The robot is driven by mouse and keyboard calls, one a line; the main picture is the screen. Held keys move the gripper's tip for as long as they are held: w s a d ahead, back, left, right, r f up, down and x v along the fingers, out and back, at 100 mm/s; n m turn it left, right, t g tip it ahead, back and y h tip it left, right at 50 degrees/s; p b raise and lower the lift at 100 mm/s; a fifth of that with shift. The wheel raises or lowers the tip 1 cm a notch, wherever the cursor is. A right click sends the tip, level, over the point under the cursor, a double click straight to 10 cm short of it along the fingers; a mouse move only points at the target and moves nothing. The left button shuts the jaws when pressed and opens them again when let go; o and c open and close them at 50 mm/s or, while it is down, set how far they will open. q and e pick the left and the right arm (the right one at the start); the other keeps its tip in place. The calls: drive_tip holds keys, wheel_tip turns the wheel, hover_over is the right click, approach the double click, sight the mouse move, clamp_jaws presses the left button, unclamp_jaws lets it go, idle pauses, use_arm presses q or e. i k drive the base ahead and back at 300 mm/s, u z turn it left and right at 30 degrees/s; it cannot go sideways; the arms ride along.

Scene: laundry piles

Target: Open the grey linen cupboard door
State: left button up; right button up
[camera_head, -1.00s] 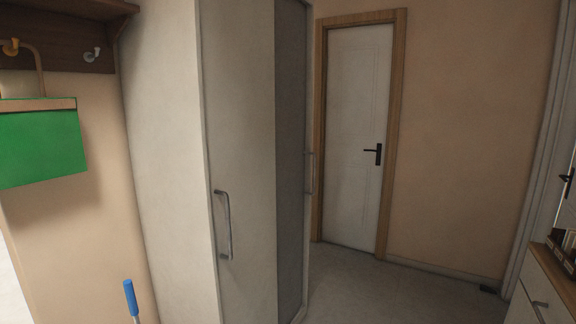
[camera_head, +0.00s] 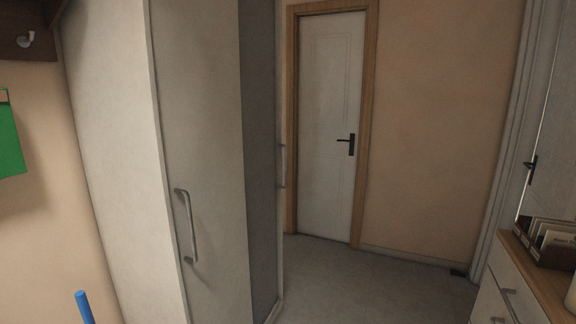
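The tall grey cupboard (camera_head: 110,130) stands at left centre. Its light grey front door panel (camera_head: 205,130) looks shut and has a vertical bar handle (camera_head: 187,226) near its left edge. Right of it is a narrow darker grey panel (camera_head: 260,150), with a second bar handle (camera_head: 282,166) at its far right edge. I cannot tell whether this darker panel is flush or stands at an angle. Neither of my grippers is in view.
A blue-topped stick (camera_head: 84,307) stands at the lower left, near the cupboard. A white room door (camera_head: 330,130) in a wooden frame is behind. A chest of drawers (camera_head: 540,280) with a wooden box (camera_head: 551,243) is at right. The floor (camera_head: 370,285) between is clear.

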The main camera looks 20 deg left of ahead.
sight(257, 26)
drive_tip(key=i, duration=3.45)
drive_tip(key=z, duration=1.3)
drive_tip(key=i, duration=0.45)
drive_tip(key=u, duration=3.15)
